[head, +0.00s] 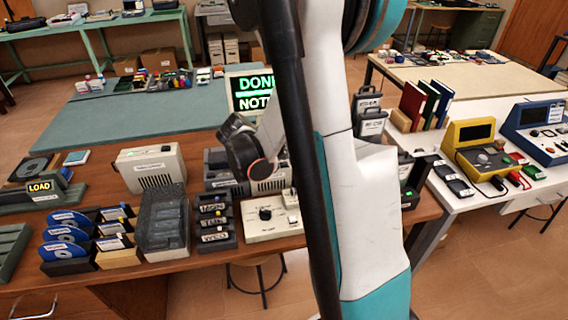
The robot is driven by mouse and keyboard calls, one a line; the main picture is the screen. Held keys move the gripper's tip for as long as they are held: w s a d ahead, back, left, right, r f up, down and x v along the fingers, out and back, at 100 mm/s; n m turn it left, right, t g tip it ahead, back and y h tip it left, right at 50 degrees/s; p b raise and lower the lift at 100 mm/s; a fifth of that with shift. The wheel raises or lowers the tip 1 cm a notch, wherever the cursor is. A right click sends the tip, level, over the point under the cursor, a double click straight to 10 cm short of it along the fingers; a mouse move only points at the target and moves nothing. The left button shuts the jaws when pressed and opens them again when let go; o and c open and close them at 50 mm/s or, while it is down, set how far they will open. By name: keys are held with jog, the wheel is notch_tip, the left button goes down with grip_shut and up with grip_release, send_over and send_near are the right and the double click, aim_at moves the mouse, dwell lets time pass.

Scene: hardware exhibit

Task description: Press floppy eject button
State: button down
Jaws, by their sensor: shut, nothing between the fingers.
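My gripper (243,148) is the dark end of my arm, low over the back of the wooden bench. Its fingertips are mostly hidden, and it appears shut and empty. Behind and below it stand dark-and-beige drive-like units (222,185), partly covered by my gripper and arm. No floppy eject button can be made out on them. A beige vented box (150,168) with a front label stands to their left. Whether my gripper touches any unit cannot be told.
A screen (246,90) with green text, partly hidden, stands behind. Disk holders (70,265), a clear dark bin (162,222), a labelled rack (213,222) and a beige switch box (268,217) crowd the front. Yellow (476,146) and blue (536,128) consoles stand right. My arm blocks the centre.

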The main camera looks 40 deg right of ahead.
jog(key=shift+f, duration=0.1)
jog(key=shift+f+b, duration=0.3)
jog(key=shift+b, duration=0.15)
jog(key=shift+f+b, duration=0.35)
jog(key=shift+f, duration=0.05)
dwell(0.5)
jog(key=shift+r, duration=0.2)
jog(key=shift+r+p, duration=0.55)
jog(key=shift+r, duration=0.1)
jog(key=shift+r, duration=0.1)
jog(key=shift+r+p, duration=1.8)
jog(key=shift+r, duration=0.65)
